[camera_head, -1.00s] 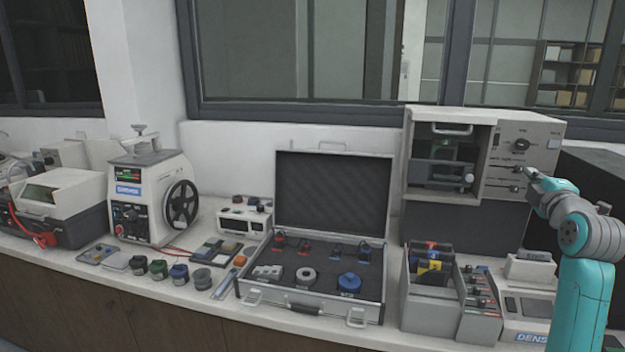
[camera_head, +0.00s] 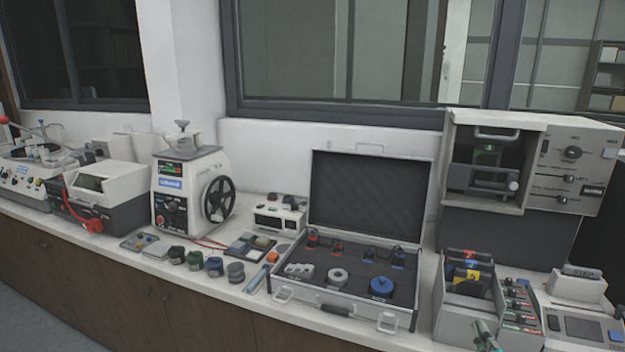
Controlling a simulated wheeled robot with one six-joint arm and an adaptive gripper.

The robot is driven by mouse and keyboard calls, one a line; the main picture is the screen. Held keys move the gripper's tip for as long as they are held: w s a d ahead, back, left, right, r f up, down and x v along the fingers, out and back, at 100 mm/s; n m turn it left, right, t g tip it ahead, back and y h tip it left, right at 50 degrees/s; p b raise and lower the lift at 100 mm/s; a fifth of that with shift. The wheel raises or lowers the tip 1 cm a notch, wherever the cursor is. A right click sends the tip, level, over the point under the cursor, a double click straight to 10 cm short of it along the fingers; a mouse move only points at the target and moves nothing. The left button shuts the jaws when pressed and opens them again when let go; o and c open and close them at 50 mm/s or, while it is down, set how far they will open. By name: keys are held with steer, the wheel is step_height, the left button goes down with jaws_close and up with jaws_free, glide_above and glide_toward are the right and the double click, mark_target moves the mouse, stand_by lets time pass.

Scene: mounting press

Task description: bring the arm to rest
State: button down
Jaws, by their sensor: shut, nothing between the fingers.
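My gripper (camera_head: 484,333) shows only as a small teal and grey tip at the bottom edge, right of centre. It is shut and empty, in front of the grey box of folders in the picture. The rest of my arm is out of view. The press cabinet (camera_head: 595,165), with an open front chamber and knobs on its right panel, stands at the upper right, well apart from my gripper.
An open case (camera_head: 350,322) with blue and grey parts lies mid-bench. A grey box (camera_head: 452,318) of coloured folders stands right of it. A white machine with a handwheel (camera_head: 217,198) and a red-hosed unit (camera_head: 120,190) stand left.

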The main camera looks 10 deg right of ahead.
steer(key=s+a+f+m+y, duration=0.2)
steer(key=s+a+f, duration=0.5)
steer(key=s+a, duration=0.25)
steer(key=s+a+f+m+y, duration=0.1)
steer(key=s+a+f, duration=0.6)
steer(key=s+a, duration=0.25)
steer(key=s+a+r+m+y, duration=0.1)
steer(key=s+a, duration=0.3)
steer(key=s, duration=0.7)
steer(key=s+a+r+m+g+y, duration=0.1)
steer(key=s+a+r+y, duration=0.2)
steer(key=s, duration=0.8)
steer(key=shift+a+m+g, duration=0.3)
steer(key=shift+a+m, duration=0.1)
steer(key=shift+a, duration=0.1)
